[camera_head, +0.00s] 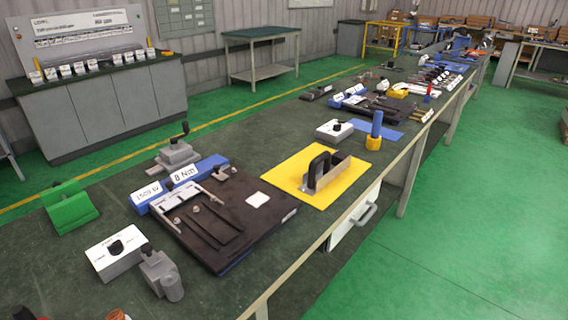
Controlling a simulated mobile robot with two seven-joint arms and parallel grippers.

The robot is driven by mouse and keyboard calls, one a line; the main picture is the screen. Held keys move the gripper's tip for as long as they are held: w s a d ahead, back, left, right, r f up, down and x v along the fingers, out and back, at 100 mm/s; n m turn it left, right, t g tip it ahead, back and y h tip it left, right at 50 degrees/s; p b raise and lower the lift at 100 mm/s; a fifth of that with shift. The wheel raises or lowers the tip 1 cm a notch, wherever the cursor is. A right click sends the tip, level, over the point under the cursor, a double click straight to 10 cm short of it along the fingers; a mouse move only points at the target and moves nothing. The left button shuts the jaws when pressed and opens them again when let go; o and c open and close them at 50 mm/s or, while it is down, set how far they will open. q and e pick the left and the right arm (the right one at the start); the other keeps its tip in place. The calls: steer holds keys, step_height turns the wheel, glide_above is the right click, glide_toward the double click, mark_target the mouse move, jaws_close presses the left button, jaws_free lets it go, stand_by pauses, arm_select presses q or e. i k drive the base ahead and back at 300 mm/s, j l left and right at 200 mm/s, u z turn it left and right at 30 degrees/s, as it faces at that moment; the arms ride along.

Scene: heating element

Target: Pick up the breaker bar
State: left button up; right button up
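I cannot tell for certain which thing is the breaker bar. Several thin dark bars (203,232) lie side by side on a dark tool board (256,228) on the near part of the long green bench. The labelled blue blocks (212,163) at the board's back edge read roughly "150N W" and "8 Nm". A metal piece with a thick black handle (320,168) stands on a yellow mat (291,165) right of the board. Neither of my grippers shows in the head view.
Around the board are a white box with a black knob (114,253), a grey clamp-like block (161,274), a grey fixture (176,155) and a green stand (69,206). A blue-and-yellow cylinder (375,132) stands beyond the mat.

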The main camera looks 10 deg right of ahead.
mark_target(324, 167)
steer(key=i+l+u, duration=0.1)
steer(key=l+u, duration=0.6)
steer(key=u, duration=0.2)
steer(key=l+u, duration=0.25)
steer(key=l, duration=0.7)
